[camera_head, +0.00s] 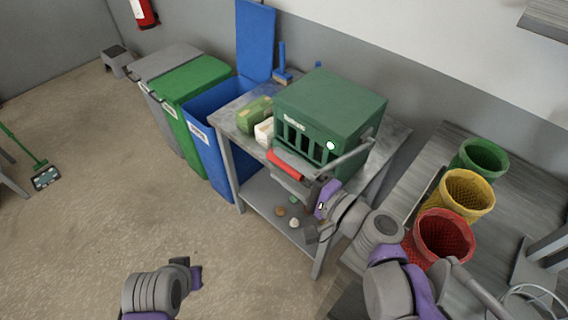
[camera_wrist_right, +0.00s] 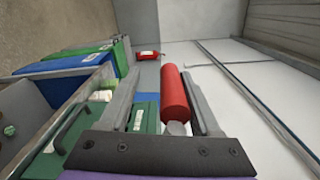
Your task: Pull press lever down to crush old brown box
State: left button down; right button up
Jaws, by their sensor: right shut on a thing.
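The green press (camera_head: 330,108) stands on a grey metal table, with a barred front. Its lever (camera_head: 345,160) runs along the right side to a red handle (camera_head: 286,164) low in front. My right gripper (camera_head: 308,186) is at the lever's front end, shut on the handle. In the right wrist view the red handle (camera_wrist_right: 174,94) lies between the gripper's fingers (camera_wrist_right: 165,95), close to the right one. No brown box can be made out; the press's inside is dark behind its bars. My left gripper (camera_head: 192,274) is low in front, away from the press, its jaw gap unclear.
A green carton (camera_head: 254,111) and a white carton (camera_head: 264,131) stand left of the press. Blue (camera_head: 212,147), green (camera_head: 184,98) and grey bins stand farther left. Green, yellow and red baskets (camera_head: 444,236) stand on the right-hand table. The floor at front left is clear.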

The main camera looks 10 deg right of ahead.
jog(key=shift+o, duration=0.6)
notch_tip(320, 180, up, 10)
jog(key=shift+r+p, duration=0.1)
jog(key=shift+p, duration=1)
